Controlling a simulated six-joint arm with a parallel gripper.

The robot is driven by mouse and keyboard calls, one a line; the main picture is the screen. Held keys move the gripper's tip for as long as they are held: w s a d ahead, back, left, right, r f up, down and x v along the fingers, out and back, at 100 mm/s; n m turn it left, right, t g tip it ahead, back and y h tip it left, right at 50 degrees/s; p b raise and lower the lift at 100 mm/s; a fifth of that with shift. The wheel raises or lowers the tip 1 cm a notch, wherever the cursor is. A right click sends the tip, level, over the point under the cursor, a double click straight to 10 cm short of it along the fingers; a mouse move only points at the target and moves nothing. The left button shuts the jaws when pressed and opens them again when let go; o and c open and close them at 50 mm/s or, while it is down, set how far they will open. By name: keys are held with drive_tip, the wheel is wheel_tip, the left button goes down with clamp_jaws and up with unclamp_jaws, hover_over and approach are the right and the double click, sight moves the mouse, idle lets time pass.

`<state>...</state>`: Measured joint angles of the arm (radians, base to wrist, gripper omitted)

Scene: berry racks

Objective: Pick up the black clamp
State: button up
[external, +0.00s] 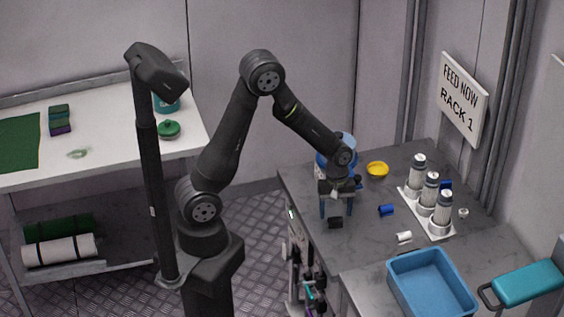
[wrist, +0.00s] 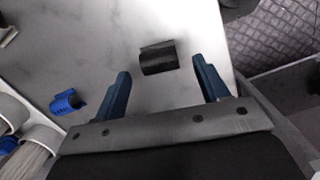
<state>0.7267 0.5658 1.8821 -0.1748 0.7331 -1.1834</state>
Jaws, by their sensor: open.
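The black clamp (wrist: 158,58) lies on the grey worktop, ahead of and between my fingertips in the wrist view. In the external view the black clamp (external: 336,222) shows just below my gripper, near the worktop's left edge. My gripper (external: 336,212) points down over the worktop with its blue fingers apart. In the wrist view my gripper (wrist: 162,78) is open and empty, with one finger on each side of the clamp's line. The clamp is apart from both fingers. Its height gap to the fingertips is hard to judge.
A blue clamp (wrist: 68,101) lies left of my gripper; it also shows in the external view (external: 387,210). The worktop edge is close.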

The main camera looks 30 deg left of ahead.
sight(335, 221)
drive_tip(key=shift+s+d+f, duration=0.1)
drive_tip(key=shift+s+f, duration=0.05)
drive_tip(key=shift+f, duration=1.2)
drive_tip(key=shift+c, duration=0.5)
drive_tip(key=c, duration=0.9)
drive_tip(key=shift+r, duration=0.2)
drive_tip(key=shift+c, duration=0.2)
